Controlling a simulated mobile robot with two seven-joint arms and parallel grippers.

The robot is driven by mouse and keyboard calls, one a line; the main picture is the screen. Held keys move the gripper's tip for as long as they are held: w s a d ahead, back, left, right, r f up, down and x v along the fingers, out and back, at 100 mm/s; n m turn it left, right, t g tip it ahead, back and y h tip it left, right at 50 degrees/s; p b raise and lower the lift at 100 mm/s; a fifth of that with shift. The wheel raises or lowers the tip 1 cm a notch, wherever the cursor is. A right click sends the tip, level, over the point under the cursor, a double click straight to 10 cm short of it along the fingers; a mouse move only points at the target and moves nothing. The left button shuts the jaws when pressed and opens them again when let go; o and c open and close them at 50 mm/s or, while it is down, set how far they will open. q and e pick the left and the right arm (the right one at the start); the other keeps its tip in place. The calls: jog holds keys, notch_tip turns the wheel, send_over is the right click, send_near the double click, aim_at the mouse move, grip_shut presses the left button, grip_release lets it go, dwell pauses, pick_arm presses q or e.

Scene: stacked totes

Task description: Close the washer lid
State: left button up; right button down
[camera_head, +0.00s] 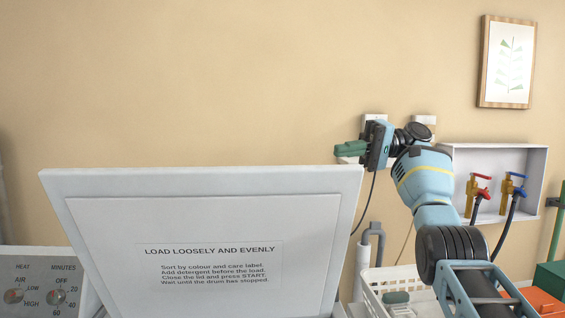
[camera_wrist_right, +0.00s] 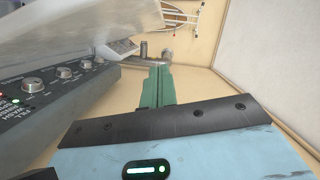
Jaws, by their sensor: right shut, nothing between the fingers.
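The washer lid (camera_head: 200,215) stands raised and tilted, its white inner face with a printed loading notice towards me in the head view. In the right wrist view the lid (camera_wrist_right: 75,28) fills the upper left. My right gripper (camera_head: 338,150) has green fingers pointing left, just above the lid's top right corner in the head view; its depth relative to the lid is hard to judge. In the wrist view the fingers (camera_wrist_right: 158,82) are together and empty, with a visible gap to the lid. The washer's tub is hidden. My left gripper is not in view.
A dark control panel (camera_wrist_right: 60,85) with knobs lies left of the fingers in the wrist view. A panel with dials (camera_head: 40,285) is at left. A white basket (camera_head: 375,295), a wall box with taps (camera_head: 495,205) and grey pipe (camera_head: 376,235) are at right.

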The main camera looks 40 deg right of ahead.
aim_at(309, 165)
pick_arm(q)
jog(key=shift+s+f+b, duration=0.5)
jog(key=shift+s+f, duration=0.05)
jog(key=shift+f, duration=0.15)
pick_arm(e)
jog(key=shift+w+a+f, duration=0.1)
jog(key=shift+a+f, duration=0.2)
jog(key=shift+a, duration=1.6)
jog(key=shift+w+a+f, duration=0.1)
jog(key=shift+a+f, duration=0.2)
jog(key=shift+a, duration=1.6)
jog(key=shift+w+a+f, duration=0.1)
jog(key=shift+a+f, duration=0.2)
jog(key=shift+a, duration=1.6)
jog(key=shift+s, duration=0.1)
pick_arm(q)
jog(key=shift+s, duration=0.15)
pick_arm(e)
jog(key=shift+a+f, duration=0.1)
jog(key=shift+f, duration=0.05)
